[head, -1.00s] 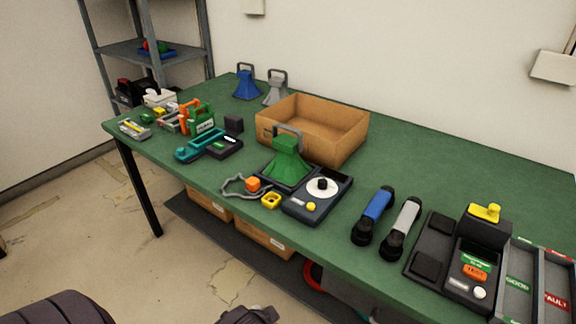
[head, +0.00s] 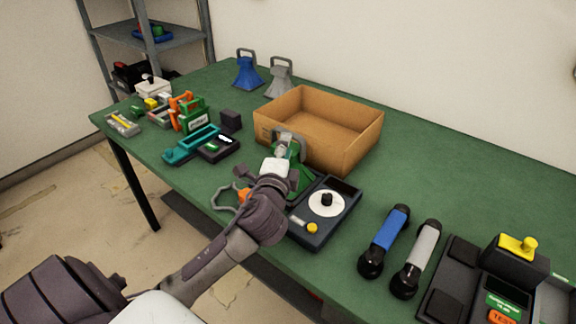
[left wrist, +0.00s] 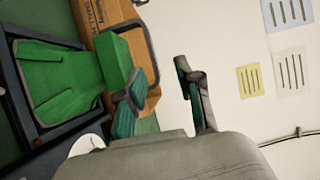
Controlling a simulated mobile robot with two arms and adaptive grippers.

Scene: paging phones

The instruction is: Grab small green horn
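The small green horn (head: 304,178) stands on the bench in front of the cardboard box, with a grey loop handle on top. My left gripper (head: 284,146) reaches it from the front left and hides much of its body. In the left wrist view the horn (left wrist: 62,80) lies at left, with its handle (left wrist: 152,52) near the fingers. The left gripper (left wrist: 163,88) has its two fingers apart there, with nothing clamped. One finger overlaps the horn's top in the picture; I cannot tell whether it touches. My right gripper is out of view.
The cardboard box (head: 350,138) stands just behind the horn. A dark device with a white dial (head: 325,203) is close at right. Blue (head: 246,72) and grey (head: 279,78) horns stand at the back. Two flashlights (head: 384,240) lie at right. The bench behind them is clear.

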